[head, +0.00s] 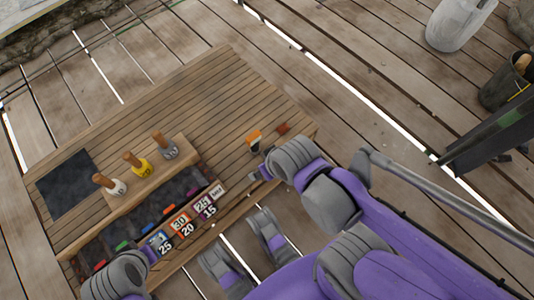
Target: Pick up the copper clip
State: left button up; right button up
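I cannot make out a copper clip for certain. A small reddish-brown piece (282,128) lies near the right end of the slatted wooden table, and a small orange piece (254,136) with a dark part lies just left of it. My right gripper (259,174) is just below the orange piece, nearer the front edge, apart from both pieces; its fingers are too small and partly hidden to judge. My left gripper (150,252) is low on the left by the numbered blocks, its fingers hardly visible.
A wooden rack (140,182) holds white-, yellow- and grey-marked tools with wooden handles. A dark mat (68,184) lies at left. A dark tray (130,222) holds coloured pieces beside numbered labels. A bucket (503,90) and a pale container (458,22) stand on the deck. The table's upper middle is clear.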

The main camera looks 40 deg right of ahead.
aim_at(283, 128)
jog(key=l+z, duration=0.1)
jog(key=z, duration=0.35)
jog(key=l+z, duration=0.1)
jog(key=z, duration=0.35)
jog(key=i+z, duration=0.1)
jog(key=z, duration=0.35)
